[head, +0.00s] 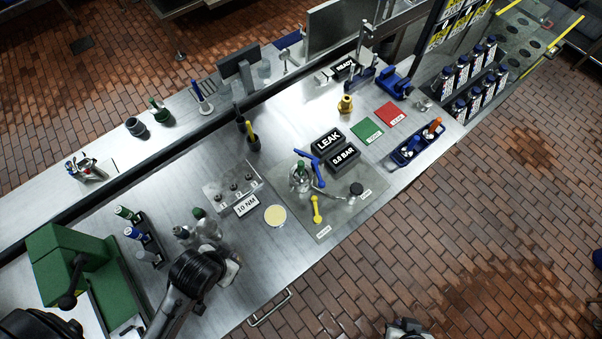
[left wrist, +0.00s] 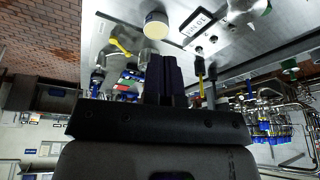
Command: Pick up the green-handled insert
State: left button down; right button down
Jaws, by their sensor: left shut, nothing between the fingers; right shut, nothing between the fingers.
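Several green-topped things show in the head view, and I cannot tell for certain which is the green-handled insert. One green-handled piece (head: 125,212) stands in a small dark rack at the left, beside blue and grey ones. Another green-topped piece (head: 157,104) stands on the back ledge. A third green top (head: 300,169) shows at the valve on the grey plate. My left gripper (left wrist: 165,60) is shut and empty; its arm reaches over the front edge near clear bottles. My right gripper (head: 408,328) is shut and empty at the bottom edge, off the bench.
A green machine (head: 68,262) stands at the left. A cream disc (head: 275,215) and a 10 NM sign (head: 246,205) lie mid-bench. A blue tray (head: 405,157) with blue and orange handled pieces is at the right.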

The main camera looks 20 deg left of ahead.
pick_arm(q)
jog(key=c, duration=1.3)
grip_release()
jog(key=shift+d, duration=0.2)
jog(key=o, duration=0.5)
jog(key=shift+a, duration=0.1)
